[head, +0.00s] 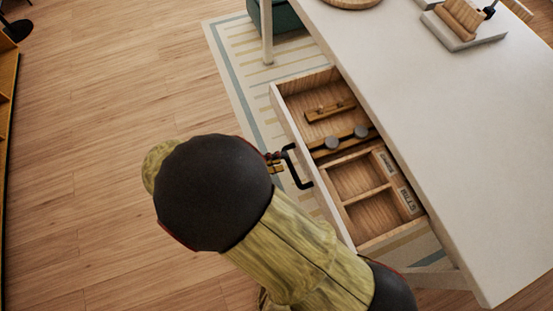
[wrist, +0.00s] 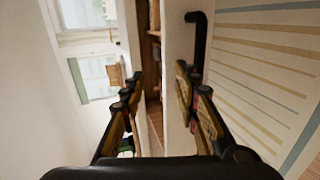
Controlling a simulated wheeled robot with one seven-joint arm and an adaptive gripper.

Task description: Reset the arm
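My gripper (head: 276,162) is at the front of an open drawer (head: 285,112), beside its black bar handle (head: 296,168). In the wrist view the two fingers of my gripper (wrist: 156,86) stand apart with nothing clearly gripped between them. The pale drawer front and handle (wrist: 200,40) show beyond the fingers there; the right finger is near the handle. I cannot tell whether it touches. My arm hides part of the floor and the drawer's lower front.
The drawer hangs out from a white table (head: 440,120). It has wooden compartments, with a few small items and a label inside. A tray (head: 462,35) with a wooden item stands on the table. A striped rug (head: 250,75) lies below. Open wood floor (head: 110,90) is at left.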

